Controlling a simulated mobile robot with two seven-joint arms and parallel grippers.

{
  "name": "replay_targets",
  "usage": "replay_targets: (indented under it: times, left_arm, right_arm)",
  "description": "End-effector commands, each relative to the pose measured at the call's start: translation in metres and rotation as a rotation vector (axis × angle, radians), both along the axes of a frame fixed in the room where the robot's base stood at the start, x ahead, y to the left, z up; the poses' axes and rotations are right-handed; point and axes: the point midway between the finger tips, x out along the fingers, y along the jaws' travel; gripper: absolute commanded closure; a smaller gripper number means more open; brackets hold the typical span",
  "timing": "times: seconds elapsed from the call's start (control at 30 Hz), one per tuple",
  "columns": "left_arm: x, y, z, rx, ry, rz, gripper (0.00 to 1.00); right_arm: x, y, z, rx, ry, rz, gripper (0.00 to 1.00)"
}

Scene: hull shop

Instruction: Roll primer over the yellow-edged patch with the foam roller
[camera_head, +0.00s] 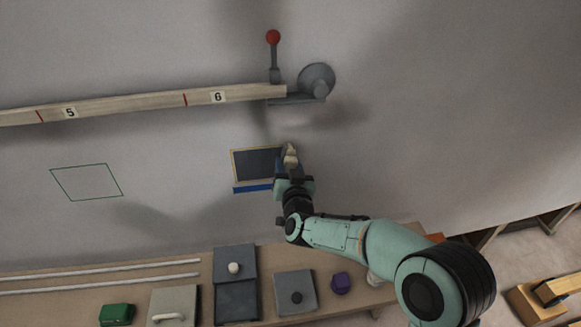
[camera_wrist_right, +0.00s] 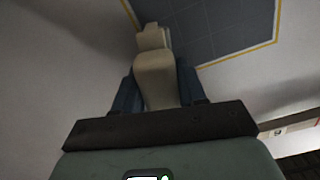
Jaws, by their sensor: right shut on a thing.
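The yellow-edged patch (camera_head: 254,163) is a dark grey rectangle on the pale hull wall. In the right wrist view the patch (camera_wrist_right: 215,30) shows faint grid lines inside its yellow border. My right gripper (camera_head: 288,168) is at the patch's right end, its blue fingers shut on the cream foam roller (camera_head: 290,153). In the wrist view the roller (camera_wrist_right: 155,75) points away from the fingers, its far end overlapping the patch's edge. I cannot tell whether it touches the surface. My left gripper is not in view.
A blue strip (camera_head: 252,188) lies just below the patch. A numbered wooden rail (camera_head: 140,103) and red-knobbed lever (camera_head: 273,38) are above. A green outline (camera_head: 87,182) is left.

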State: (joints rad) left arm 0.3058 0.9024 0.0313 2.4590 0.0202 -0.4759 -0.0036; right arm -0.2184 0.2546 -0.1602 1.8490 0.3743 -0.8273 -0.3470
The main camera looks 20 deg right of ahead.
Motion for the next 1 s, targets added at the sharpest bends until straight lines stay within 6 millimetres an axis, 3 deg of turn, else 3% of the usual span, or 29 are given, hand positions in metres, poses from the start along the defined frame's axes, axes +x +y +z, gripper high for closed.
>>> replay_targets:
  times: [0.2,1.0]
  left_arm:
    - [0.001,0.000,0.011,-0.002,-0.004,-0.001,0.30]
    - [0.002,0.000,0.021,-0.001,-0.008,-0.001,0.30]
  right_arm:
    - [0.005,0.019,0.005,0.001,-0.002,0.003,0.86]
    - [0.017,0.059,0.001,0.001,-0.002,0.002,0.86]
